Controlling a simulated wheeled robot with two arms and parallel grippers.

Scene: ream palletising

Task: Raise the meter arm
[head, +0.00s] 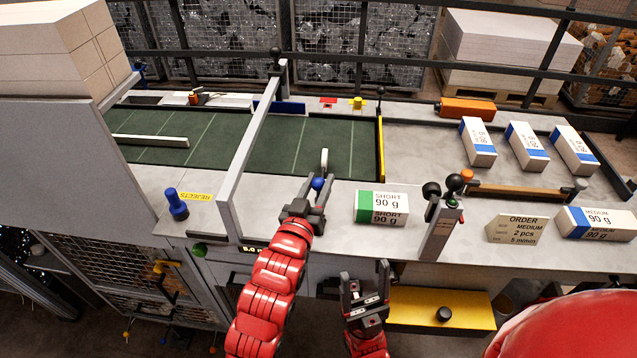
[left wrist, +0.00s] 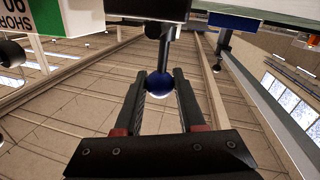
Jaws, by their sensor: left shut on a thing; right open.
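The meter arm shows as a short pale upright lever (head: 324,159) at the front edge of the green belt, with a blue ball knob (head: 317,184) at its near end. My left gripper (head: 316,193) is shut on the blue knob. In the left wrist view the knob (left wrist: 159,84) sits between the two dark fingers, with a grey stem running up from it to a dark block (left wrist: 150,10). The rest of the lever is partly hidden by the gripper. My right gripper (head: 365,284) is open and empty, low in front of the counter, left of the yellow panel.
A green-labelled SHORT ream (head: 382,206) lies right of my left gripper. A grey gantry bar (head: 250,140) crosses the belt (head: 275,150) at left. Blue-banded reams (head: 527,147) and an ORDER sign (head: 516,230) stand right. A black-knobbed post (head: 440,225) rises between.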

